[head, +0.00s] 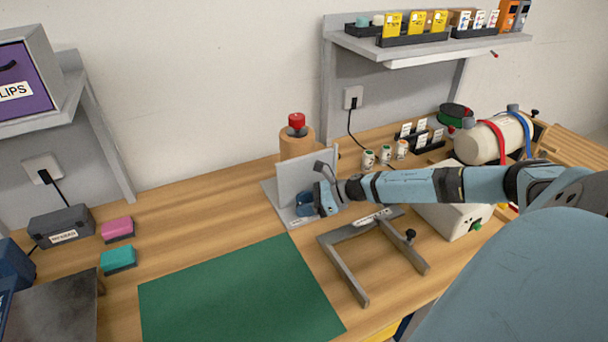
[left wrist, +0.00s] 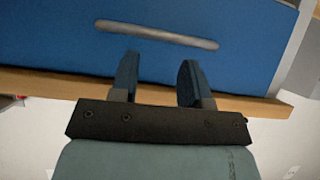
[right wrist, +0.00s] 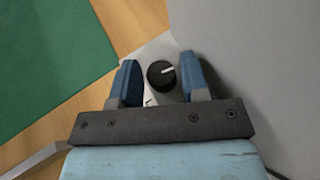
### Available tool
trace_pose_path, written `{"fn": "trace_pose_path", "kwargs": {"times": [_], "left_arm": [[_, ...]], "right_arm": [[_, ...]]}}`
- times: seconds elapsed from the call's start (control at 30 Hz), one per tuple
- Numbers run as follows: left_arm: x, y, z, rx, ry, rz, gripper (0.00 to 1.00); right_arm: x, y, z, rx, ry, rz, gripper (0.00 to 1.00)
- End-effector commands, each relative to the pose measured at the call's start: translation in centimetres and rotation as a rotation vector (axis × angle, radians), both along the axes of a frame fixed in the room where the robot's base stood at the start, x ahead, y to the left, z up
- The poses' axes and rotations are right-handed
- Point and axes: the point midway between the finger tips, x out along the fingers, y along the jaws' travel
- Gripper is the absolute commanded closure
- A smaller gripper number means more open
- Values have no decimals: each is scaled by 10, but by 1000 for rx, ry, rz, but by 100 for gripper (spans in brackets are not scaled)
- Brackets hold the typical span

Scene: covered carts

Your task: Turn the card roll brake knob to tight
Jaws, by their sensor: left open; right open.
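In the right wrist view a round black knob (right wrist: 161,75) with a white pointer line sits on a light grey base plate (right wrist: 150,52). The pointer points right and slightly up in that view. A small white label with a dark mark beside the knob is partly hidden by a finger. My right gripper (right wrist: 160,82) is open, with its fingers either side of the knob; I cannot tell whether they touch it. In the head view my right gripper (head: 314,202) is low in front of the grey upright panel (head: 300,174) and hides the knob. My left gripper (left wrist: 158,78) is open and empty.
A brown roll (head: 297,146) with a red top stands behind the panel. A grey metal frame (head: 346,250) and a green mat (head: 240,295) lie in front. Small jars (head: 385,155) stand at right. The left gripper faces a blue front with a grey handle (left wrist: 157,35).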

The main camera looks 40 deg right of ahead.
Motion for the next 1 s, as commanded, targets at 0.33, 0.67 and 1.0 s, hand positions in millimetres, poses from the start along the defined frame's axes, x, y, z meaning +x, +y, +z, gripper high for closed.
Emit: {"fn": "trace_pose_path", "kwargs": {"times": [0.33, 0.67, 1.0], "left_arm": [[0, -1, 1, -1, -1, -1, 57], [0, -1, 3, 0, 1, -1, 57], [-1, 0, 15, 0, 3, -1, 57]], "right_arm": [[0, 0, 0, 0, 0, 0, 93], [-2, 1, 0, 1, 1, -58, 93], [-4, 4, 1, 3, 3, -307, 93]]}}
